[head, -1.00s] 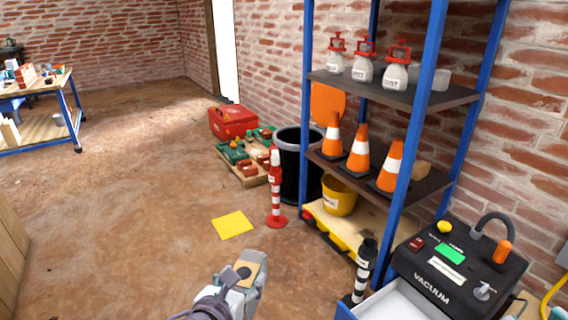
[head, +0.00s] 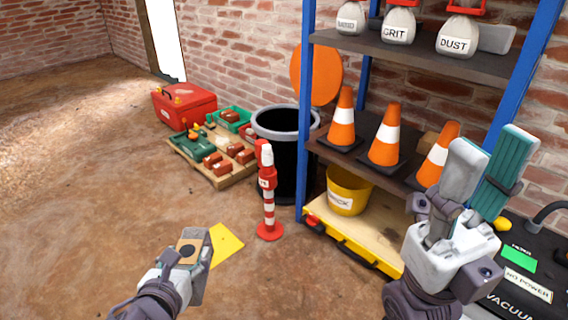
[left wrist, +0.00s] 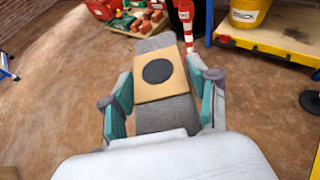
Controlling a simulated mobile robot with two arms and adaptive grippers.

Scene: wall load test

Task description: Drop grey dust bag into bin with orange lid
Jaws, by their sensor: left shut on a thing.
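My left gripper (head: 192,250) is shut on the grey dust bag (left wrist: 155,44), above the floor near the yellow floor square. The bag's tan collar with a black round spot (left wrist: 158,74) faces up between the fingers in the left wrist view. The black bin (head: 287,160) with a grey rim stands beside the shelf, its top open. The orange lid (head: 318,70) stands upright behind the bin. My left gripper is apart from the bin, to its lower left in the head view. My right gripper (head: 490,165) is raised before the shelf, its fingers apart and empty.
A red-and-white post (head: 268,195) stands just in front of the bin. A pallet of bricks and green trays (head: 215,150) and a red toolbox (head: 184,105) lie left of it. The blue-framed shelf (head: 306,120) holds cones and a yellow bucket (head: 348,190). Floor at left is clear.

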